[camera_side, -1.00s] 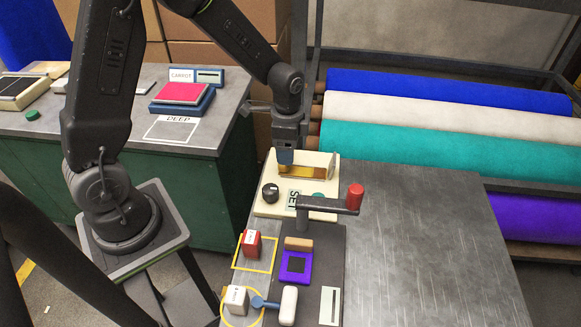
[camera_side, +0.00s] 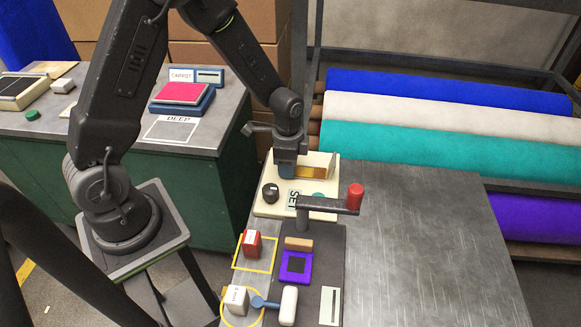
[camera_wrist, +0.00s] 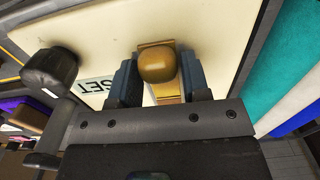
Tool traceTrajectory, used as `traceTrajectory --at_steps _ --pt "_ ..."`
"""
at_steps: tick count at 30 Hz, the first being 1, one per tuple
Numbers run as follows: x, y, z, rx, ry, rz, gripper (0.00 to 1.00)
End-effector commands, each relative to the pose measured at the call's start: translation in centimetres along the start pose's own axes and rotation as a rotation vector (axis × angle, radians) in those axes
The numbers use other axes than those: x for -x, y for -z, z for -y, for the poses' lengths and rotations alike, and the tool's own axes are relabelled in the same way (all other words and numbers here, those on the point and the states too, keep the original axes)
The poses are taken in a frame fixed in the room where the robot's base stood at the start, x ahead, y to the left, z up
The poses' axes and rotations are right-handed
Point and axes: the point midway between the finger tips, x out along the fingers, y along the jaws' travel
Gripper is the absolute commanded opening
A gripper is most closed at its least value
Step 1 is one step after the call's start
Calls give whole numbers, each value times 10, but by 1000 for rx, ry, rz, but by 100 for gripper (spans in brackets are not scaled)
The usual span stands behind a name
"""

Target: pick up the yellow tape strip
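In the wrist view the gold strip (camera_wrist: 167,91) runs between the two fingers, under a rounded brownish-gold end piece. My gripper (camera_side: 288,172) is low at the left end of the strip in the side view, and hides that end. In the wrist view my gripper (camera_wrist: 158,72) has its fingers apart, one on each side of the strip. Narrow gaps seem to show beside the strip; contact is hard to tell.
A black knob (camera_side: 270,193) and a SET label (camera_side: 294,198) are on the machine. A crank with a red handle (camera_side: 355,196) stands in front. The grey table (camera_side: 430,250) is clear at right.

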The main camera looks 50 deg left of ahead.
Motion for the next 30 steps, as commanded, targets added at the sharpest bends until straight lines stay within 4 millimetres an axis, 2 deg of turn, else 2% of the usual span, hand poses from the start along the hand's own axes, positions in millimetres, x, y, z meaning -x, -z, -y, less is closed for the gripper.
traceTrajectory --at_steps 1,12,14,23,26,30 --pt "0 0 0 0 0 0 38" --pt "0 0 0 0 0 0 3" --pt "0 0 0 0 0 0 0" --pt "5 0 0 0 1 -1 0" --pt "14 0 1 0 3 -2 0" --pt "35 1 1 0 4 -4 0"
